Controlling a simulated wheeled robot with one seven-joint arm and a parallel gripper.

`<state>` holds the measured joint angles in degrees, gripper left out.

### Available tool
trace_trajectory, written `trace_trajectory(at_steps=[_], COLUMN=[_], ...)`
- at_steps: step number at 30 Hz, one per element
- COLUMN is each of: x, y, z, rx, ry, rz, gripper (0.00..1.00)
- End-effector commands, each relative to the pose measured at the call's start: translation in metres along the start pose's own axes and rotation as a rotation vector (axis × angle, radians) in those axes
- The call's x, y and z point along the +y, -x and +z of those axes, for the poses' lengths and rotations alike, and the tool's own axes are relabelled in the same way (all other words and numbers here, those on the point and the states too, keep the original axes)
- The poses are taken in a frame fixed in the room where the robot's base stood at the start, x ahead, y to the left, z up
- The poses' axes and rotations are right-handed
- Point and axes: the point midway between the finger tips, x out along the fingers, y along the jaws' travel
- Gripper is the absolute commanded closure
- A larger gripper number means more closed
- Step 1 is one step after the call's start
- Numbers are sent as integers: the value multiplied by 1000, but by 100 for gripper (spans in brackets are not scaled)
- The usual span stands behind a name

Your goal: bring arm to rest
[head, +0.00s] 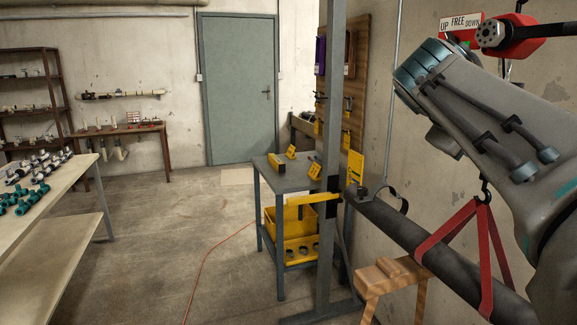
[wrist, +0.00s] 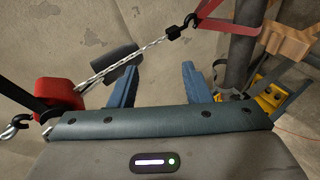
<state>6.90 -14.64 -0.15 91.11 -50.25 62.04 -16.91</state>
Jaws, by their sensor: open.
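My gripper (wrist: 158,85) shows in the wrist view with its two blue fingers spread apart and nothing between them. The wall lies beyond the fingers. A chain (wrist: 140,62) runs diagonally past the fingertips to a dark hook. In the head view my arm is raised across the right side, in front of the wall. My fingers cannot be made out there.
A red hoist (head: 520,36) is close to my arm. A dark pipe (head: 425,243) hangs in a red sling (head: 483,225) near a wooden trestle (head: 392,275). A grey post (head: 331,150) and small table (head: 283,180) stand left of it.

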Motion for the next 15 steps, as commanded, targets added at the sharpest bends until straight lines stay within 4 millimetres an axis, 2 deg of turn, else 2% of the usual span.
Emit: trace_trajectory(at_steps=[1,5,9,12,15], x=[-29,-111,-197,-253,-299], y=[0,1,15,31,47], z=[1,11,34,57,80], rx=[11,16,-24,-78,-141], ry=[-13,-75,-158,-227,-293], rz=[-86,-306,-534,-683,-803], gripper=[56,56,56,56,56])
